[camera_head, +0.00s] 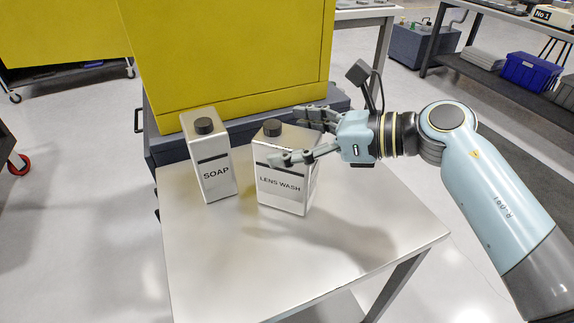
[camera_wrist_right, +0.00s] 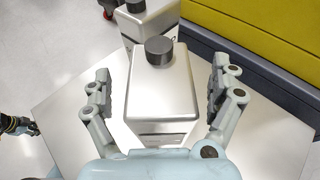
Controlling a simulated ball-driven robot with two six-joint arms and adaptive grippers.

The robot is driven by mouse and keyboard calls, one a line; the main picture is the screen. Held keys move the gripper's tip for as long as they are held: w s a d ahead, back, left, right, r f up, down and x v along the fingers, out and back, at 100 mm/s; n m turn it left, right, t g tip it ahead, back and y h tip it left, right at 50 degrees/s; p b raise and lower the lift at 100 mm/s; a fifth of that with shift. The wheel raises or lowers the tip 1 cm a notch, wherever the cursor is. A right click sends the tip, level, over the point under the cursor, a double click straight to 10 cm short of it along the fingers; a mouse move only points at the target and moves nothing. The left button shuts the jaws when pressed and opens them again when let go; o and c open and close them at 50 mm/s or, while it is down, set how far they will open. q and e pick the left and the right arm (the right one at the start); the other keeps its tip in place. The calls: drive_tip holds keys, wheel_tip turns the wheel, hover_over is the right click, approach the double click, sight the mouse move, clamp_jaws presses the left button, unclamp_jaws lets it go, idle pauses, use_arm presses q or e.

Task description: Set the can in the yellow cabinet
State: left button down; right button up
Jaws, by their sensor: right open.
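A square metal can (camera_head: 286,178) labelled LENS WASH, with a dark round cap, stands upright on the metal table. A slimmer can (camera_head: 210,165) labelled SOAP stands to its left. My right gripper (camera_head: 284,136) is open, with its fingers on either side of the LENS WASH can's upper part. In the right wrist view, the LENS WASH can (camera_wrist_right: 160,92) stands between the spread fingers (camera_wrist_right: 160,72), with gaps on both sides. The SOAP can (camera_wrist_right: 146,18) is behind it. The yellow cabinet (camera_head: 235,55) stands behind the table; no opening into it shows.
The metal table (camera_head: 280,262) is clear in front and to the right of the cans. A dark grey base (camera_head: 160,140) lies under the yellow cabinet, close behind the cans. A shelf rack with a blue bin (camera_head: 528,72) stands far right.

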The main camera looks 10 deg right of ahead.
drive_tip(key=shift+w+a+f, duration=0.15)
drive_tip(key=shift+w+a, duration=0.2)
drive_tip(key=shift+a, duration=0.2)
drive_tip(key=shift+c, duration=1)
drive_tip(key=c, duration=1.4)
drive_tip(key=shift+c, duration=0.6)
